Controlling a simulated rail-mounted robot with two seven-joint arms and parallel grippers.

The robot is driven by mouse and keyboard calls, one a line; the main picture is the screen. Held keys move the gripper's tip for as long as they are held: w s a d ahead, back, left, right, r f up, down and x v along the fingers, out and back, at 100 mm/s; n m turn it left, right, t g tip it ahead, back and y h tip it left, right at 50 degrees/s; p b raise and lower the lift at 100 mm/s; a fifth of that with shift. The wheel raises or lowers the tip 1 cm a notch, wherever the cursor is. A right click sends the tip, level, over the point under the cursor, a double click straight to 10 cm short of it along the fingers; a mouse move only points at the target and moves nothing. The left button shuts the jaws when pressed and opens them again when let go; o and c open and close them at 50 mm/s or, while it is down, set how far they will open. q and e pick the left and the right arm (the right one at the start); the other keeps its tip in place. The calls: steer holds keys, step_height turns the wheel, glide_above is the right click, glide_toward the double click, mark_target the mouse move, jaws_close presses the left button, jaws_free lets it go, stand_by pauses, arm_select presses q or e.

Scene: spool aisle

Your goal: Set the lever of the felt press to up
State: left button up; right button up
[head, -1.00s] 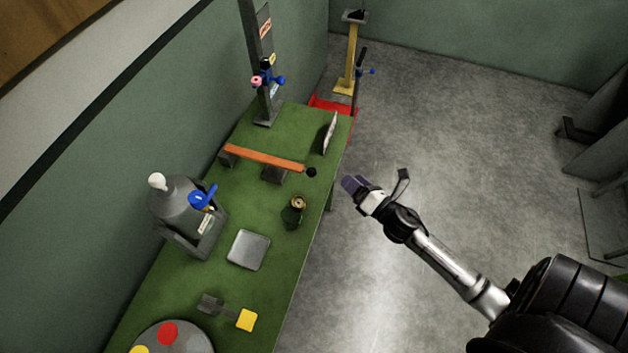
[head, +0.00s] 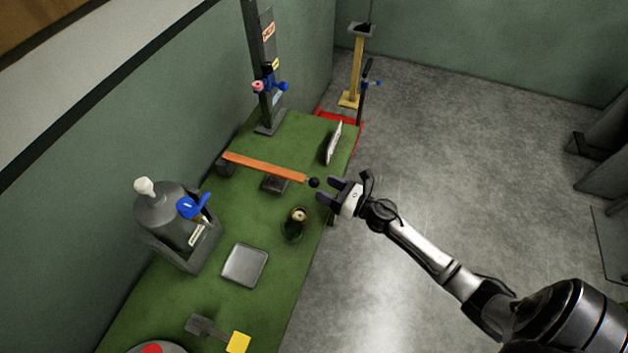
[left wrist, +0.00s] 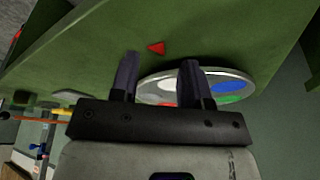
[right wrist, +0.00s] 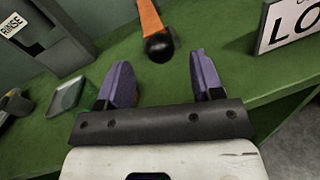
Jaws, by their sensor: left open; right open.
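An orange lever bar (head: 264,167) with a black ball knob (head: 314,182) lies across the far part of the green table, over a small dark block (head: 274,185). It looks roughly level. In the right wrist view the knob (right wrist: 159,47) is just ahead of my right gripper (right wrist: 159,72), between the lines of its two fingers and apart from them. My right gripper (head: 328,190) is open and empty at the table's right edge, beside the knob. My left gripper (left wrist: 158,75) shows only in its wrist view, open and empty near a round disc with coloured spots (left wrist: 203,85).
A dark green jar (head: 294,225) and a grey tray (head: 245,264) stand nearer on the green table (head: 270,315). A white sign (head: 334,143) stands just behind the knob. A grey post (head: 265,70) rises behind the lever. Open floor lies to the right.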

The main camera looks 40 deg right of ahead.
mark_target(314, 182)
steer(key=shift+x, duration=2.45)
jaws_close()
